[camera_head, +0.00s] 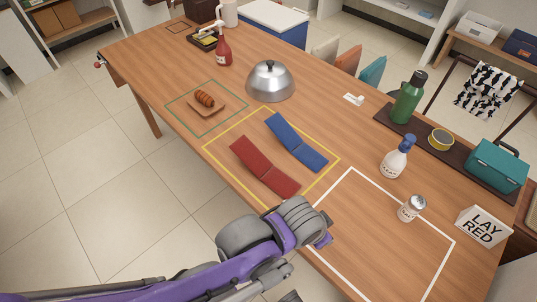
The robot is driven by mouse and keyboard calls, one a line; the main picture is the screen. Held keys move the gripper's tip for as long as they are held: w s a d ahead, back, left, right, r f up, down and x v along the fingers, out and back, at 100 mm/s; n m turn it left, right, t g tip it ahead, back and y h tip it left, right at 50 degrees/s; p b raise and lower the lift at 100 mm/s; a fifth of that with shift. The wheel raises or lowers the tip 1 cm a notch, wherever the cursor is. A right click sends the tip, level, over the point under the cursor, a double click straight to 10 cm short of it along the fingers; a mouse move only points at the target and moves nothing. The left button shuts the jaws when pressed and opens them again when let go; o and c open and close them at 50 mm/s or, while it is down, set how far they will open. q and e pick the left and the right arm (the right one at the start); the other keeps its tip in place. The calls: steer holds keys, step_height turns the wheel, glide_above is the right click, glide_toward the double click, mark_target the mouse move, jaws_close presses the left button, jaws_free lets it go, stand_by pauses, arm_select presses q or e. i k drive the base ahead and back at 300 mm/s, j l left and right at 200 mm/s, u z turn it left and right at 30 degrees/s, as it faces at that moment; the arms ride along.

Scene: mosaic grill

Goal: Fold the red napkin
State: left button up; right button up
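The red napkin (264,167) lies inside the yellow outline on the wooden table, as a long strip with a crease across its middle and its two halves tilted up. A blue napkin (296,143) of the same shape lies beside it, apart, to the upper right. My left arm comes in from the lower left. Its gripper (323,241) is at the table's near edge, below and right of the red napkin and apart from it. Its fingers are mostly hidden by the wrist, so their opening does not show. My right gripper is not in view.
The white-outlined area (385,240) is mostly clear, with a shaker (410,208) at its edge. A spray bottle (396,158), a "LAY RED" sign (483,228), a metal dome (270,82) and a plate (207,107) with bread stand around the napkins.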

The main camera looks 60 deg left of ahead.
mark_target(243, 148)
steer(key=u, duration=1.9)
steer(key=j+z, duration=0.3)
steer(key=j, duration=0.4)
steer(key=j+z, duration=0.3)
steer(key=j, duration=0.4)
steer(key=k+j+z, duration=0.15)
steer(key=j+z, duration=0.15)
steer(key=j, duration=0.35)
steer(key=i+j+z, duration=0.1)
steer(key=i+j, duration=0.15)
steer(key=i+j+z, duration=0.15)
steer(key=z, duration=0.2)
steer(key=i+j+z, duration=0.15)
steer(key=z, duration=0.2)
steer(key=i+j+z, duration=0.1)
steer(key=j+z, duration=0.25)
steer(key=l, duration=0.1)
